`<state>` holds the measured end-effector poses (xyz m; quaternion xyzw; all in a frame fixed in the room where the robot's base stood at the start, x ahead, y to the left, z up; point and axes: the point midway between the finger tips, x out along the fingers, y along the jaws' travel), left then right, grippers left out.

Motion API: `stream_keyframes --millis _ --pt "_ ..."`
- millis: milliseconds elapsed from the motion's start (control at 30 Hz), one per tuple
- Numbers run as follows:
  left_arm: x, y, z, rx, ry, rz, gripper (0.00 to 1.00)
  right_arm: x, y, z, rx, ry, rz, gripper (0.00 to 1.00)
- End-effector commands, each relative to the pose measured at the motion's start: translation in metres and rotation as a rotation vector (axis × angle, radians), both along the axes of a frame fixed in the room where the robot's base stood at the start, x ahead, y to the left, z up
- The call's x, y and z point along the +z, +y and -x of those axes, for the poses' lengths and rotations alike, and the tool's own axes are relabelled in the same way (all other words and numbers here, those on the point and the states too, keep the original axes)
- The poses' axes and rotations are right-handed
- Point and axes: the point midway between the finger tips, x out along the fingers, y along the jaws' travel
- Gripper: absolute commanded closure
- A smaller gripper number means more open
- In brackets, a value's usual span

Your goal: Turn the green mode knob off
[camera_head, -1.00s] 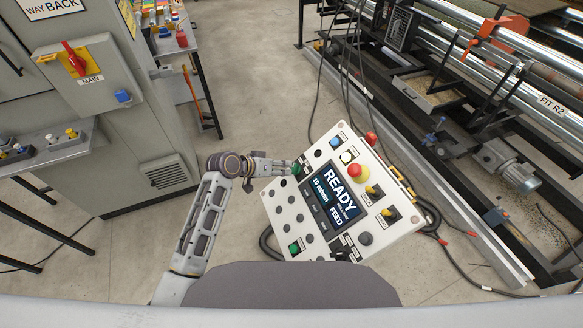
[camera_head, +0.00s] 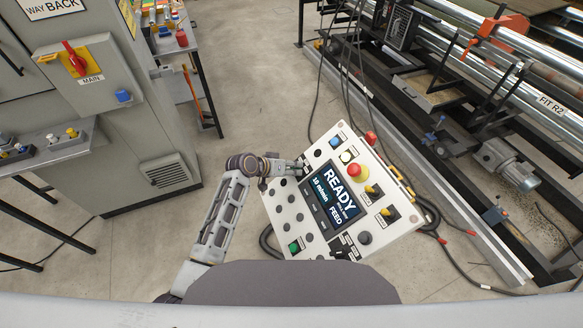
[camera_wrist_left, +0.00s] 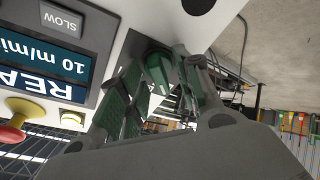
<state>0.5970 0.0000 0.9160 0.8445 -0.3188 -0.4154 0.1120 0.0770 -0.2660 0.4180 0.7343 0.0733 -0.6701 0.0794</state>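The green knob (camera_wrist_left: 157,70) shows in the left wrist view, at the edge of the white control panel (camera_head: 325,243). In the head view my left gripper (camera_head: 302,166) covers it at the panel's upper left edge. In the wrist view my left gripper (camera_wrist_left: 165,88) has its two fingers apart, one on each side of the knob. I cannot tell whether either finger touches it. Which way the knob points is unclear. The panel's display (camera_head: 335,195) reads READY, 10 m/min and FEED. My right gripper is not in view.
The panel also carries a red mushroom button (camera_head: 358,171), a lit green button (camera_head: 294,247), two yellow-based switches and several dark buttons. A grey cabinet (camera_head: 165,135) stands to the left, and a roller machine (camera_head: 460,110) to the right. Open floor lies between them.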

Motion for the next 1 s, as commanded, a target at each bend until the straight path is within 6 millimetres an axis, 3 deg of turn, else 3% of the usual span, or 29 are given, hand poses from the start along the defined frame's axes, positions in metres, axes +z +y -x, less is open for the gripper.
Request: stream_keyframes --millis 100,367,1000 --pt "0.0001 0.0000 0.0001 0.000 0.000 0.000 0.66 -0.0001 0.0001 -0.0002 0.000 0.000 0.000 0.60" --pt "0.0000 0.0001 0.0001 0.000 0.000 0.000 0.99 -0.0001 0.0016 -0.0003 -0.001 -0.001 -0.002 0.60" --pt "-0.0029 0.0001 0.0006 -0.047 -0.032 -0.017 1.00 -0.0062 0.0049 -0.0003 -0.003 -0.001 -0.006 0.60"
